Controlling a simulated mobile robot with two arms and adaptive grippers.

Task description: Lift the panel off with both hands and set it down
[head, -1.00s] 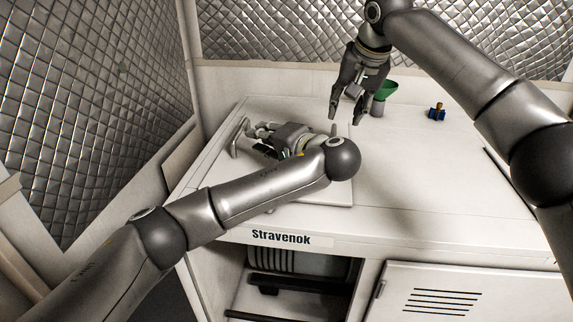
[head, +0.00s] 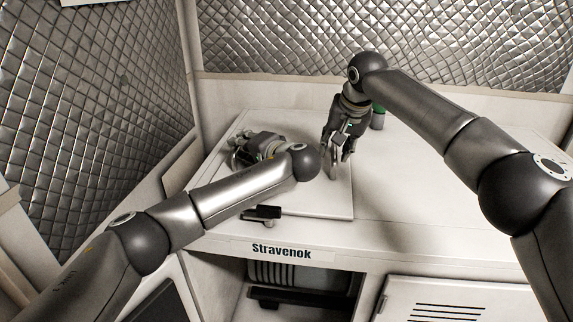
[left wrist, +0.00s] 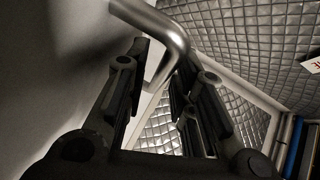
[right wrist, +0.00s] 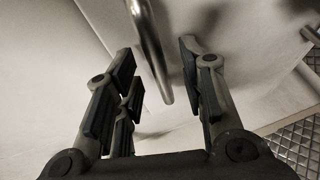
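The panel (head: 318,203) is a flat white plate lying on the white counter top, partly covered by my left arm. My left gripper (head: 240,152) is over its left side. In the left wrist view its open fingers stand around a bent metal handle (left wrist: 165,35), with gaps showing. My right gripper (head: 338,150) points down at the panel's right side. In the right wrist view its fingers are open, with the other metal handle (right wrist: 150,45) running between them. I see no finger closed on either handle.
A dark latch (head: 262,213) sits at the panel's front edge. A green object (head: 378,108) stands behind my right gripper, mostly hidden. The counter (head: 430,215) right of the panel is clear. Quilted metal walls (head: 90,100) close off the left and back.

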